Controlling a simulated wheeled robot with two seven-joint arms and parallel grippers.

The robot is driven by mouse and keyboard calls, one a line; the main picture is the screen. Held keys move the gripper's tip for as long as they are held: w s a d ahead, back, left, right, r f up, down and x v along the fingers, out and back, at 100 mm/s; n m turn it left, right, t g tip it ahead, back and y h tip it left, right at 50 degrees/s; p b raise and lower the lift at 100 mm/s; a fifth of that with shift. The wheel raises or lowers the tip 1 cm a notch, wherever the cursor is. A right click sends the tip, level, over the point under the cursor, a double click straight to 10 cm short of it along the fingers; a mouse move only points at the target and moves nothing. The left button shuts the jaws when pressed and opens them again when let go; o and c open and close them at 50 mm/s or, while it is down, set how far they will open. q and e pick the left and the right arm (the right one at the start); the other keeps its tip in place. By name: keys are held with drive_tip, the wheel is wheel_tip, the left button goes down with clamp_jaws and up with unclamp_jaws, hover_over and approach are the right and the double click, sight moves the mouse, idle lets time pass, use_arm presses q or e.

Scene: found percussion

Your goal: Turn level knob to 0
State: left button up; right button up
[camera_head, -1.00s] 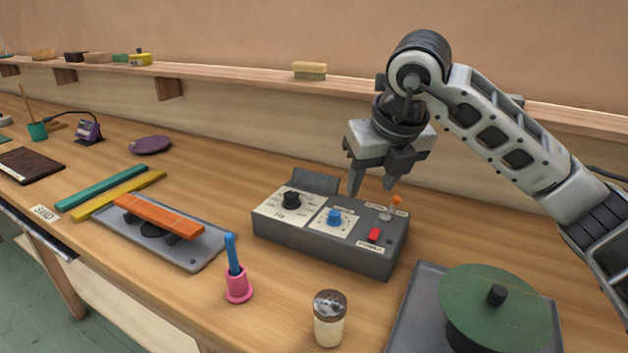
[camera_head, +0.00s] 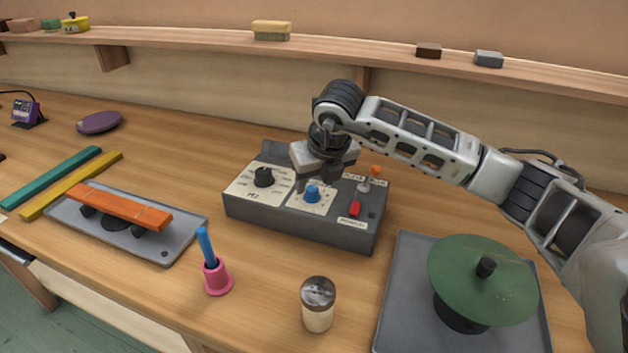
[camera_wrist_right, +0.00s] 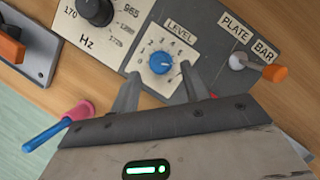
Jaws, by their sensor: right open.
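The blue level knob (camera_head: 311,193) sits on a white dial plate on the grey control box (camera_head: 300,228). In the right wrist view the level knob (camera_wrist_right: 160,63) lies just beyond and between my fingertips, under the word LEVEL. Its pointer direction is hard to make out. My right gripper (camera_head: 313,180) is above the box, close over the knob; in the right wrist view its fingers (camera_wrist_right: 160,85) are spread apart with nothing between them. My left gripper is not in view.
On the box are a black Hz knob (camera_head: 263,177), a red button (camera_head: 355,208) and an orange-tipped PLATE/BAR switch (camera_head: 375,171). A green disc (camera_head: 482,275) stands right, a shaker jar (camera_head: 318,305) and pink holder (camera_head: 217,278) in front, an orange bar (camera_head: 120,206) left.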

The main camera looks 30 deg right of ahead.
sight(312, 193)
drive_tip(key=shift+x, duration=1.2)
drive_tip(key=c, duration=1)
